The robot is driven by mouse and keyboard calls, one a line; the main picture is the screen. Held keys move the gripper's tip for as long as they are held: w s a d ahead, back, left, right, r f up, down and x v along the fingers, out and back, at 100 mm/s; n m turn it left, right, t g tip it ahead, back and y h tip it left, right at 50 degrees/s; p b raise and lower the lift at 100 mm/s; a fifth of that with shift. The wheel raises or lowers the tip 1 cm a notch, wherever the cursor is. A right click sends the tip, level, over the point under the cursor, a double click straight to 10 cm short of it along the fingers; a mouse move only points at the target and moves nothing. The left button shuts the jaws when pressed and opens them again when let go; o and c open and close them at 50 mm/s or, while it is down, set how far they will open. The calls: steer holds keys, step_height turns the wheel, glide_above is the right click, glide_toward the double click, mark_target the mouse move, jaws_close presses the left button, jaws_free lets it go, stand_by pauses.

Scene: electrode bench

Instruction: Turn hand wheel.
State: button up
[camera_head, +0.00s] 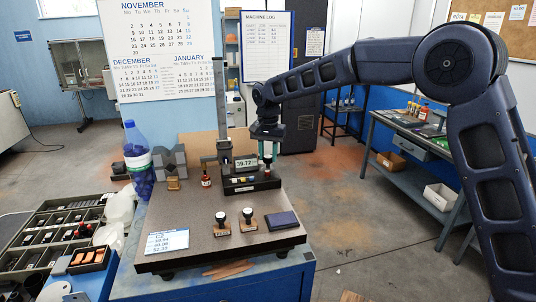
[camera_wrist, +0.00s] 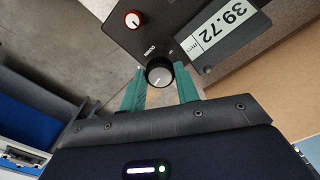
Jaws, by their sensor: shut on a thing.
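The hand wheel (camera_wrist: 159,72) is a black knob with a light face on the dark panel of a height gauge. In the wrist view it sits between the two green fingers of my gripper (camera_wrist: 160,84), which are shut on it. The gauge display (camera_wrist: 222,27) reads 39.72 and stands beside the knob. In the head view my gripper (camera_head: 267,158) reaches down to the right side of the gauge, and its display (camera_head: 245,163) also shows 39.72.
A smaller red-and-white knob (camera_wrist: 133,20) is on the same panel. A tall gauge column (camera_head: 219,100) rises left of my gripper.

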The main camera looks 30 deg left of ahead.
mark_target(268, 156)
steer(key=shift+m, duration=2.1)
steer(key=o, duration=1)
step_height(268, 156, up, 11)
steer(key=shift+f, duration=0.1)
